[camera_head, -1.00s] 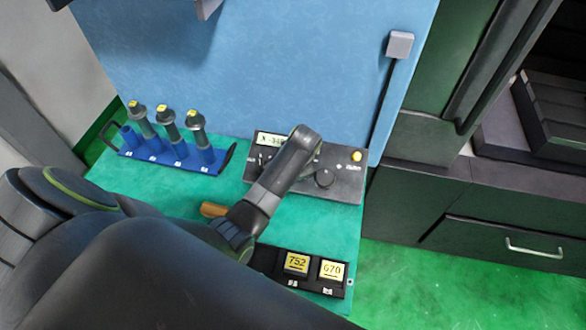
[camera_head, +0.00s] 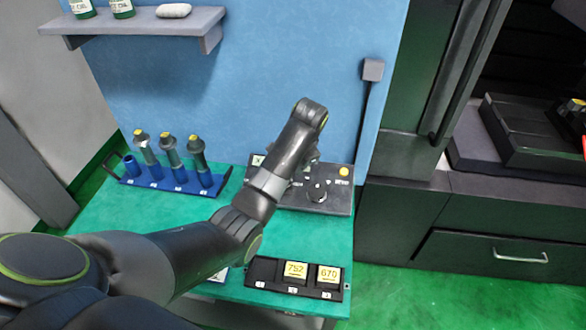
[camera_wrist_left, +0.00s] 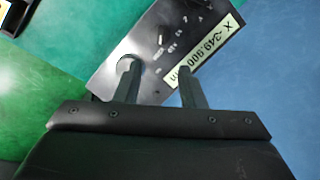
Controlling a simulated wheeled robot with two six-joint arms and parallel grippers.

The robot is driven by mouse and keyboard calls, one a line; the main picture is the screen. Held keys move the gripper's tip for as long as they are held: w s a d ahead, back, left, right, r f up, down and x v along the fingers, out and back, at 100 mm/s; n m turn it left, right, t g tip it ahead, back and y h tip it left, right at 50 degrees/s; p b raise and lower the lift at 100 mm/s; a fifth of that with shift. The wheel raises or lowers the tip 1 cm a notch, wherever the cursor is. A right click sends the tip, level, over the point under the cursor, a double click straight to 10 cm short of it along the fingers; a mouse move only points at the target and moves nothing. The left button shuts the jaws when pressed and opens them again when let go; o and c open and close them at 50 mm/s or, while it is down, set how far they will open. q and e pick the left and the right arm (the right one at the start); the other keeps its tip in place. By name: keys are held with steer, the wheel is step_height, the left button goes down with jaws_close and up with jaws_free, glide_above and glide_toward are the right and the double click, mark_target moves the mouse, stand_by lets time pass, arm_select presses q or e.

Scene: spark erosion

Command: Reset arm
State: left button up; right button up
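My left arm reaches in from the left in the head view, over the green worktop (camera_head: 110,220). In the left wrist view my left gripper (camera_wrist_left: 157,76) has its two fingers apart, with nothing visible held between them. Beyond the fingers is the grey control box (camera_wrist_left: 145,45) with a display reading X -349.900. In the head view my wrist covers part of this control box (camera_head: 335,200), and the gripper's fingers are not clearly seen. My right gripper is in neither view.
A blue rack (camera_head: 130,180) with several upright holders stands at the back left. A black tray (camera_head: 262,268) with yellow-labelled blocks 752 and 670 lies at the front right. A shelf (camera_head: 140,27) with bottles hangs on the blue wall. A dark machine (camera_head: 470,220) stands right.

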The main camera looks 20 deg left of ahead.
arm_select(q)
steer(key=shift+v, duration=0.75)
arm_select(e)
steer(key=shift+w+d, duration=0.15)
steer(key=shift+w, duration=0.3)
arm_select(q)
steer(key=shift+w+a, duration=0.1)
steer(key=shift+w, duration=0.05)
